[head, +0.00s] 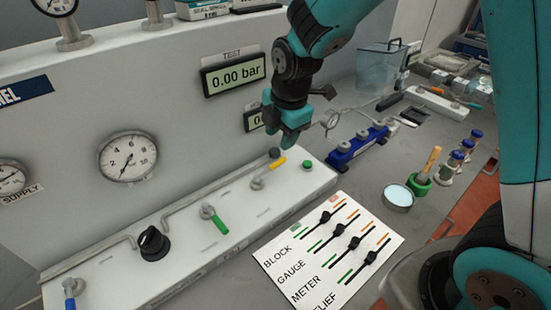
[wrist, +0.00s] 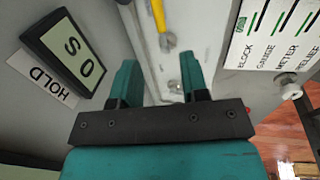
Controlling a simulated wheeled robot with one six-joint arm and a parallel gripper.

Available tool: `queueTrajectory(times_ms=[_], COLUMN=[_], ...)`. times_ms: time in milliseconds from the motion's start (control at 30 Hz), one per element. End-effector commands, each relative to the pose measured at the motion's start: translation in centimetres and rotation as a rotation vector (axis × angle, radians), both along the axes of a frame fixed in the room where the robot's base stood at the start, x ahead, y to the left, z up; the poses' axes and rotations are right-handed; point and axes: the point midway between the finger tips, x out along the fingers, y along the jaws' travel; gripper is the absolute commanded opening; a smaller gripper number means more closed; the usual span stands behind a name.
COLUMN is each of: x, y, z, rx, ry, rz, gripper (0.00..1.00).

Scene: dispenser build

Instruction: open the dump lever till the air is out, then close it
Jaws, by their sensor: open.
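A lever with a yellow handle (head: 270,170) sits on the white valve ledge (head: 225,240), its handle pointing up and right. It also shows at the top of the wrist view (wrist: 158,15). I cannot read which lever is labelled dump. A green-handled lever (head: 215,220) and a blue-handled lever (head: 70,293) stand further left on the ledge. The TEST display (head: 236,75) reads 0.00 bar. My gripper (head: 290,136) is open and empty, above the right end of the ledge. In the wrist view its fingers (wrist: 160,78) are apart, with the yellow lever beyond them.
A black knob (head: 152,243) is on the ledge. A HOLD display (wrist: 72,55) reads 0 S. A card with valve marks (head: 328,252) lies in front.

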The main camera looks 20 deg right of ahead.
Motion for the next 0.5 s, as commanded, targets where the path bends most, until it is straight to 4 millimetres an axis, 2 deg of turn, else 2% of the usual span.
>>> queueTrajectory(times_ms=[100, 300, 500], x=[0.4, 1.1, 1.6], y=[0.2, 0.4, 0.6], z=[-2.7, -6.6, -8.8], rx=[-0.001, -0.001, 0.0], ry=[0.007, 0.005, 0.002], rz=[0.0, 0.0, -0.001], gripper=[0.41, 0.41, 0.41])
